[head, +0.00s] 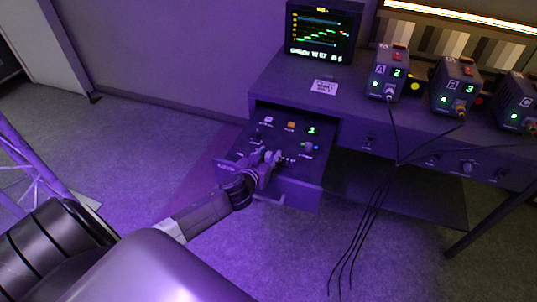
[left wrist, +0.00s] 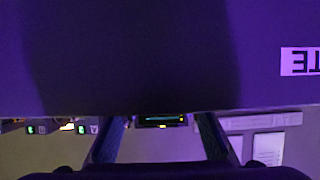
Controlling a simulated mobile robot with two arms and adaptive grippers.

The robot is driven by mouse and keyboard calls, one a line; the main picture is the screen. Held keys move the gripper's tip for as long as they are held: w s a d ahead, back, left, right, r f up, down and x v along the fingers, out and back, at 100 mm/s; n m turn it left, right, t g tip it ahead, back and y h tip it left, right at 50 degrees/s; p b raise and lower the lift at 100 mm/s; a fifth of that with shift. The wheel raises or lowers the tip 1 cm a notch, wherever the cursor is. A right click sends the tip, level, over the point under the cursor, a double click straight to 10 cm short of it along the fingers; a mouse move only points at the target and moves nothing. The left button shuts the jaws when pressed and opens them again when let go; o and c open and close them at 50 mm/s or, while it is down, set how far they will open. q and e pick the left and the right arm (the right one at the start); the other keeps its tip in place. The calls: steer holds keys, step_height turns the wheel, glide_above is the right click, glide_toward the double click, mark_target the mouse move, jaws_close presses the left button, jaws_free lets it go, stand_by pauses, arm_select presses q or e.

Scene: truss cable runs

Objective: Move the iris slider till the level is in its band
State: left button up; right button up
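The pulled-out control panel (head: 290,180) sits below the left end of the desk, with small knobs, an orange button and a green digit on it. My left gripper (head: 268,156) is at the middle of this panel, over or against its controls. I cannot pick out the iris slider; the gripper covers part of the panel. In the left wrist view the two fingers (left wrist: 160,135) stand apart, with nothing seen between them except a distant screen. The monitor (head: 322,35) shows a stepped green trace between horizontal lines; its text is too small to read surely. My right gripper is not in view.
Several grey camera boxes with green digits, such as one box (head: 389,72), stand on the desk (head: 350,103). Black cables (head: 372,205) hang from them in front of the desk to the right of the panel.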

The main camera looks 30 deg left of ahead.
arm_select(q)
steer(key=shift+s, duration=0.1)
steer(key=v, duration=1.2)
steer(key=shift+f, duration=0.1)
